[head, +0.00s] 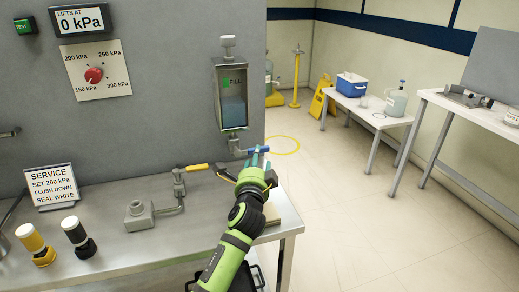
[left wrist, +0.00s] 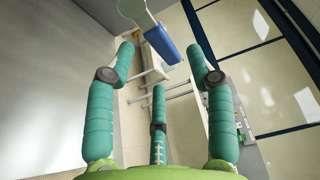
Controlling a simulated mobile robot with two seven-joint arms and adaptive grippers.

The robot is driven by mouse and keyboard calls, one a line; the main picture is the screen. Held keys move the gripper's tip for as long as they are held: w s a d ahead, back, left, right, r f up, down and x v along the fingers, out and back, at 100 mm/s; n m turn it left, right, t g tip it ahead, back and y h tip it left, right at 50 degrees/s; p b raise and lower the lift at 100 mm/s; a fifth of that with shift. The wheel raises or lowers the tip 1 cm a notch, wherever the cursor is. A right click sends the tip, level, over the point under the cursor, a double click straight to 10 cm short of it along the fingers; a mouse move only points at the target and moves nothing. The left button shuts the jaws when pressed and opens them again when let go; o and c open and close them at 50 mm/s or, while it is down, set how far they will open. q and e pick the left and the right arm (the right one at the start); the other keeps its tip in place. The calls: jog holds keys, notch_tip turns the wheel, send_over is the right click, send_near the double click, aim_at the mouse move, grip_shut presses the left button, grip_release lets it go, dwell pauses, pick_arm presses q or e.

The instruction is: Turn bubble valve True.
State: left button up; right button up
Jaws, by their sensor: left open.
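A blue valve handle (head: 259,149) sits on a grey fitting below the clear vessel (head: 231,100) marked FILL, which holds blue liquid. I take it as the bubble valve, though no label names it. My left gripper (head: 259,163) is at the handle, its fingertips close to it. In the left wrist view the handle (left wrist: 161,45) lies beyond and between the spread green fingers of the left gripper (left wrist: 160,60), which are open and empty. I cannot tell whether any finger touches it. My right gripper is not in view.
The bench (head: 105,242) carries a yellow-handled valve (head: 192,168), a grey block fitting (head: 138,216) and two capped columns, yellow (head: 36,245) and black (head: 79,237). A pressure dial (head: 94,74) is on the wall panel. Open floor (head: 330,220) and side tables lie to the right.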

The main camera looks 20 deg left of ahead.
pick_arm(q)
jog(key=x, duration=0.4)
jog(key=shift+w, duration=0.35)
jog(key=shift+w+a, duration=0.1)
jog(key=shift+w, duration=0.05)
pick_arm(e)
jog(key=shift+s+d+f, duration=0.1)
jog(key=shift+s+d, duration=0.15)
